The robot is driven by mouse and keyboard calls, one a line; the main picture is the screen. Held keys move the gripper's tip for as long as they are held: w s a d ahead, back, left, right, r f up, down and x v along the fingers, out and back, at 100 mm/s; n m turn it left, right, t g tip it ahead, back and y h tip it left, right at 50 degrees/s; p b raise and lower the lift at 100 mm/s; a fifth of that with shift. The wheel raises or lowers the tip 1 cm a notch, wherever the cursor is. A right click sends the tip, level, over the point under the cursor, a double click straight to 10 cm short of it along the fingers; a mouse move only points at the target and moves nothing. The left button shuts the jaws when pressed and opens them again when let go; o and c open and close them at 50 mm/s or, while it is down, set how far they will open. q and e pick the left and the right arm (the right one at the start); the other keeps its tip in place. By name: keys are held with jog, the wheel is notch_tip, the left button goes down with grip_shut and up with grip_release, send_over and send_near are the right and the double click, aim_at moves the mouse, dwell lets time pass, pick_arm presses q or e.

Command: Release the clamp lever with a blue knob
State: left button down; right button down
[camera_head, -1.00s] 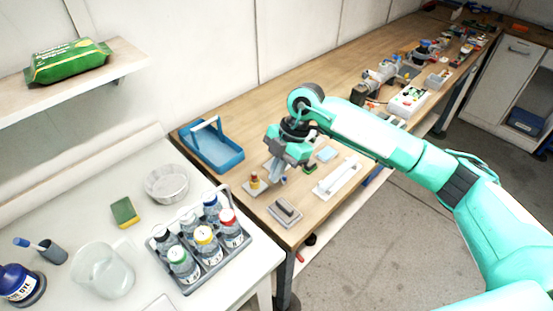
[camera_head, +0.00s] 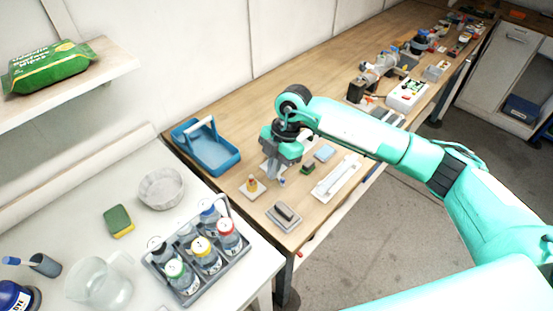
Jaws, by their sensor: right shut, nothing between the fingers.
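My right gripper (camera_head: 271,173) is shut and empty, pointing down low over the near end of the wooden bench. A small blue spot (camera_head: 282,181), which looks like the blue knob, shows just right of its fingertips. The gripper hides most of what the knob belongs to, so I cannot tell how the clamp lever stands or whether the fingers touch it. A small plate with a yellow and red part (camera_head: 251,185) sits just left of the fingers. My left gripper is not in view.
A blue tray with a handle (camera_head: 213,163) stands left of the gripper. A grey block on a plate (camera_head: 284,215) lies in front, and a white plate with a bar handle (camera_head: 337,178) lies to the right. A bottle rack (camera_head: 220,272) stands on the nearer white table.

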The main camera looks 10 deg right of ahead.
jog(key=p+x, duration=0.2)
jog(key=x, duration=0.3)
jog(key=shift+s+a+f, duration=0.1)
jog(key=shift+a+f, duration=0.05)
jog(key=shift+f, duration=0.15)
jog(key=d, duration=0.1)
jog(key=w+d+p, duration=0.1)
jog(key=shift+w+d, duration=0.25)
jog(key=shift+d, duration=0.15)
jog(key=shift+w+d+f+p, duration=0.1)
jog(key=shift+w+d+p, duration=0.1)
jog(key=shift+d+p, duration=0.2)
jog(key=shift+d, duration=0.15)
